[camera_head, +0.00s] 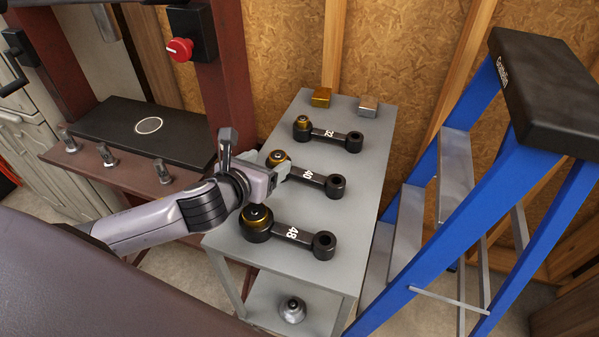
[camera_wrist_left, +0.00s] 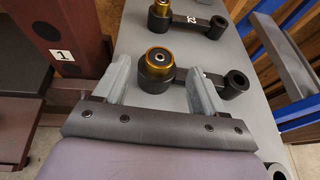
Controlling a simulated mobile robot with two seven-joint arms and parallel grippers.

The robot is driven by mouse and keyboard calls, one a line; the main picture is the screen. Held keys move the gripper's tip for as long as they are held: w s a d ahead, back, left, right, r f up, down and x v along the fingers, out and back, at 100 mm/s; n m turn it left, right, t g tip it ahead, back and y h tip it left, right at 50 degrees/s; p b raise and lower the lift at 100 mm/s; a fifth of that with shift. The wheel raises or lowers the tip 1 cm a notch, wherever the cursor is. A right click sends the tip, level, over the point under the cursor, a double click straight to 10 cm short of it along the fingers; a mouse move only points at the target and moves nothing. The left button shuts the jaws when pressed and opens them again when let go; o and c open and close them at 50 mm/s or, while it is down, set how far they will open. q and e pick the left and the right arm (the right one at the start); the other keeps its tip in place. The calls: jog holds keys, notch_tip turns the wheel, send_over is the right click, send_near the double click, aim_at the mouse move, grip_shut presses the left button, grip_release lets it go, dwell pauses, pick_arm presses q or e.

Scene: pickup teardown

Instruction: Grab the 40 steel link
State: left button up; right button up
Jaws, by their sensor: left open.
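The 40 steel link (camera_head: 308,177) is a black bar with a large end, a brass-coloured bushing and a small holed end. It lies on the grey table between the 32 link (camera_head: 328,133) and the 48 link (camera_head: 291,234). My left gripper (camera_head: 271,172) is open at its large end. In the left wrist view, the open fingers (camera_wrist_left: 158,72) stand either side of the 40 link's large end (camera_wrist_left: 154,84); the right finger hides part of its bar. I cannot tell whether they touch it. My right gripper is not in view.
The grey table (camera_head: 355,215) also carries a brass block (camera_head: 321,97) and a silver block (camera_head: 368,105) at the back. A blue stepladder (camera_head: 440,230) stands close on the right. A dark red press frame (camera_head: 225,80) with a red button (camera_head: 180,49) stands left.

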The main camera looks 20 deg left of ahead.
aim_at(279, 153)
pick_arm(q)
jog(key=shift+x, duration=1.75)
grip_shut()
jog(key=shift+w+r, duration=0.1)
jog(key=shift+r, duration=0.1)
